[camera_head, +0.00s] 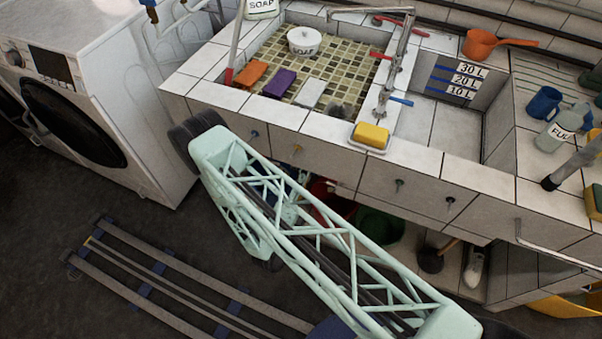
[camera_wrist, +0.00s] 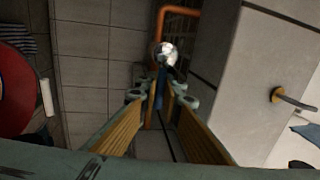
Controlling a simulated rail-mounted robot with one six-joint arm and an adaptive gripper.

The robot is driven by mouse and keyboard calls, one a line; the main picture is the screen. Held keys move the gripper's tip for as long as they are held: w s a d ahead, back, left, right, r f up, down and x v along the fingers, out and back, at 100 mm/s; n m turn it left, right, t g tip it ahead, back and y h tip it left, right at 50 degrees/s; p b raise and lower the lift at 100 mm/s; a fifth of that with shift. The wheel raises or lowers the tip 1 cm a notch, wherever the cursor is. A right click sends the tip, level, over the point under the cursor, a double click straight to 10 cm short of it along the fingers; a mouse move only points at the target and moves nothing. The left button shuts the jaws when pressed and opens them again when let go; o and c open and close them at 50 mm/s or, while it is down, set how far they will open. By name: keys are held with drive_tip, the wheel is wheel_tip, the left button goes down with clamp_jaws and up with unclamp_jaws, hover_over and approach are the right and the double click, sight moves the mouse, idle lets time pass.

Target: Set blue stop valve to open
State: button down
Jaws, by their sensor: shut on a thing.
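A blue stop valve shows in the wrist view as a narrow blue handle (camera_wrist: 161,76) below a shiny round metal body (camera_wrist: 166,53) on a copper pipe (camera_wrist: 178,14). My gripper (camera_wrist: 161,95), with yellow-padded fingers, is shut on the blue handle, which stands between its fingertips. The fingers hide part of the handle, so its exact angle is hard to tell. In the head view my arm reaches under the sink counter, and the valve cannot be made out there.
A pale cabinet panel with a brass knob (camera_wrist: 277,95) stands close to the right of my gripper. A red round object (camera_wrist: 14,88) is at the far left.

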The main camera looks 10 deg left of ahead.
drive_tip(key=shift+r, duration=0.1)
idle(0.3)
drive_tip(key=c, duration=2.8)
unclamp_jaws()
drive_tip(key=shift+s, duration=0.15)
drive_tip(key=shift+v, duration=5.85)
drive_tip(key=shift+a, duration=0.15)
